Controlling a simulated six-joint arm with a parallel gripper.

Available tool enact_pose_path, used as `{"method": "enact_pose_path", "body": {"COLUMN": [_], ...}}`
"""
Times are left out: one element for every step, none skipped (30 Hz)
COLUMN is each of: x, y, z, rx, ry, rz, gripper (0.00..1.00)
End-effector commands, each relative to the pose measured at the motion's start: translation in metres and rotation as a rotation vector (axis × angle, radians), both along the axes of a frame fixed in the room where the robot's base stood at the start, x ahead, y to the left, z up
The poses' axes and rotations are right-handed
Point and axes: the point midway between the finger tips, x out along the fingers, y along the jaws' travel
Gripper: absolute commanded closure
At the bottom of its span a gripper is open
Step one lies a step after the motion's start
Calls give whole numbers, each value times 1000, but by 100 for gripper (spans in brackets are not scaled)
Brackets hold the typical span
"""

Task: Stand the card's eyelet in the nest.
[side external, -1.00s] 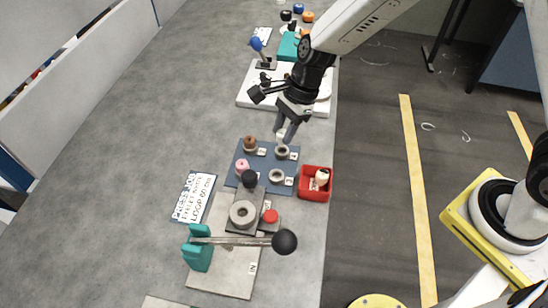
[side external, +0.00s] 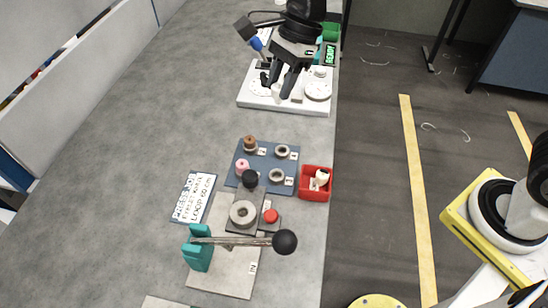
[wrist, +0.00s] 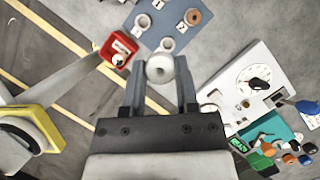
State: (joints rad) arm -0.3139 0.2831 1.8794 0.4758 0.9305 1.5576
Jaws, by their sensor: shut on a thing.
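My gripper (side external: 281,90) is over the white board (side external: 253,100), at the far end of the bench. In the wrist view its fingers are shut on a pale round eyelet (wrist: 160,68), seen end-on. The card (side external: 194,198) lies flat left of the press, its text too small to read surely. Other eyelets stand on the blue mat (side external: 262,180): brown (side external: 250,143), pink (side external: 242,167) and grey (side external: 277,175). A grey ring seat (side external: 242,213) sits on the press; I cannot tell surely which part is the nest.
The press has a teal bracket (side external: 198,250) and a lever with a black ball (side external: 285,242). A red bin (side external: 315,193) with pale pieces stands at the bench edge. The white board carries a dial (wrist: 253,80). A green display (side external: 330,55) stands behind. Bench on the left is clear.

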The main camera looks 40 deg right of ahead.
Motion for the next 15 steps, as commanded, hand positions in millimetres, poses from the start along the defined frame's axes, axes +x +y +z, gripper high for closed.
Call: {"method": "enact_pose_path", "body": {"x": [-4,-6,-9,-11,-14,-17,-21,-24,-30,-34,-38,-44,-49,-53,-59], "y": [10,15,22,28,34,41,48,55,64,72,79,88,95,101,109], "z": [0,0,0,0,0,0,0,0,0,-1,0,0,0,0,0], "rx": [0,0,0,0,0,0,0,0,0,0,0,1,1,1,1], "ry": [0,-1,0,-2,-2,-1,-2,0,0,0,0,-1,-1,-1,-1], "rz": [29,44,67,83,102,126,149,169,200,224,247,278,300,321,348], "gripper": [100,100,100,100,100,100,100,100,100,100,100,100,100,100,100]}}
